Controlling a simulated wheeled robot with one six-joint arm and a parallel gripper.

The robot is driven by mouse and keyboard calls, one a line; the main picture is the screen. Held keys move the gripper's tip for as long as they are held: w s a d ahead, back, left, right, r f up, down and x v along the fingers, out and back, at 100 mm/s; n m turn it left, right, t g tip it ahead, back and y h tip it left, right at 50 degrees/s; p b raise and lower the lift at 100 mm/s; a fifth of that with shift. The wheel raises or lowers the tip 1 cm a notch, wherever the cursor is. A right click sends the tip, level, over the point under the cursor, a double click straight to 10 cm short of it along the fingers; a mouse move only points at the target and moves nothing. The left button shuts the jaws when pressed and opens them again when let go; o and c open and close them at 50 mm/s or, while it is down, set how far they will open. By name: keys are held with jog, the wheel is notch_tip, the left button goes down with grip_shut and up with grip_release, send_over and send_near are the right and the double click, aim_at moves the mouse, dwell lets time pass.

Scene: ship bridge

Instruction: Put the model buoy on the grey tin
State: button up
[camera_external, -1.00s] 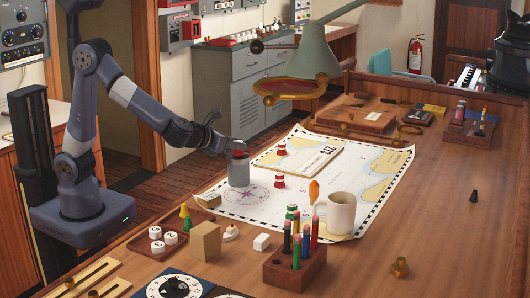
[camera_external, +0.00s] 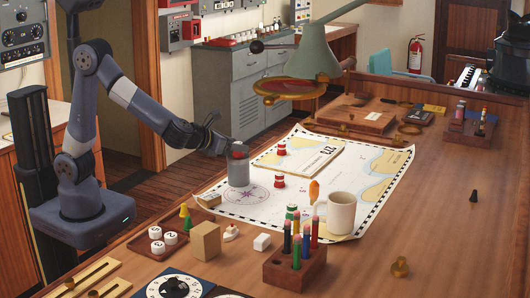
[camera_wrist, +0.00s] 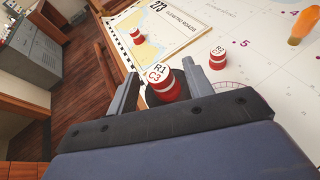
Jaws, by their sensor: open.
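The grey tin (camera_external: 238,174) stands upright on the near left part of the chart. A red and white model buoy (camera_wrist: 162,82), marked R1 and C3, stands on the tin's dark top, and its red side shows in the external view (camera_external: 239,154). My gripper (camera_external: 222,138) is open, just left of and above the tin, apart from the buoy in the external view. In the wrist view its fingers (camera_wrist: 158,80) appear either side of the buoy. The lower part of the tin is hidden by my gripper in the wrist view.
Two other red and white buoys (camera_external: 281,149) (camera_external: 279,181) stand on the chart (camera_external: 240,206). A white mug (camera_external: 341,213), a pen block (camera_external: 294,270) and a wooden block (camera_external: 206,241) stand nearby. A lamp (camera_external: 305,60) overhangs the back. The table's right side is mostly clear.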

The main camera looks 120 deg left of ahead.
jog(key=v, duration=1.2)
jog(key=shift+b, duration=0.3)
